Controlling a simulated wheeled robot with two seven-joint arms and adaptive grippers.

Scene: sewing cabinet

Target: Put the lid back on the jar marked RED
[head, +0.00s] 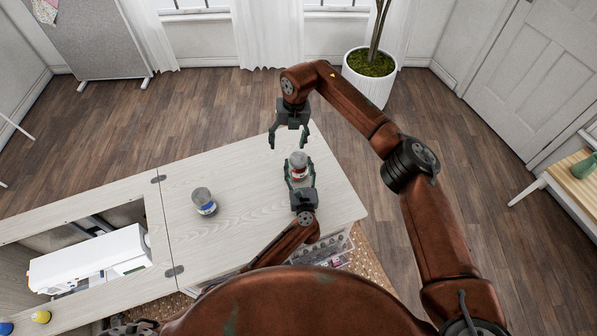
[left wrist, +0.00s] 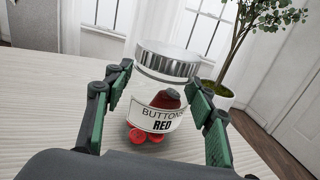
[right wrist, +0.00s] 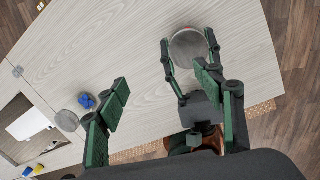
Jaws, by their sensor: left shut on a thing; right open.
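The clear jar marked RED (left wrist: 156,115) stands upright on the cabinet top, with red buttons inside. A silver metal lid (left wrist: 167,62) sits on its mouth and looks level; it shows as a grey disc in the right wrist view (right wrist: 188,48). My left gripper (head: 299,172) is shut around the jar's sides, with a green-padded finger on each side. My right gripper (head: 289,142) is open and empty, just behind and above the jar in the head view. Its spread fingers (right wrist: 165,95) show in the right wrist view, apart from the lid.
A white sewing machine (head: 90,262) lies in the opening further left. Yellow (head: 41,316) and blue small items are at the lower left. The top between the jars is clear.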

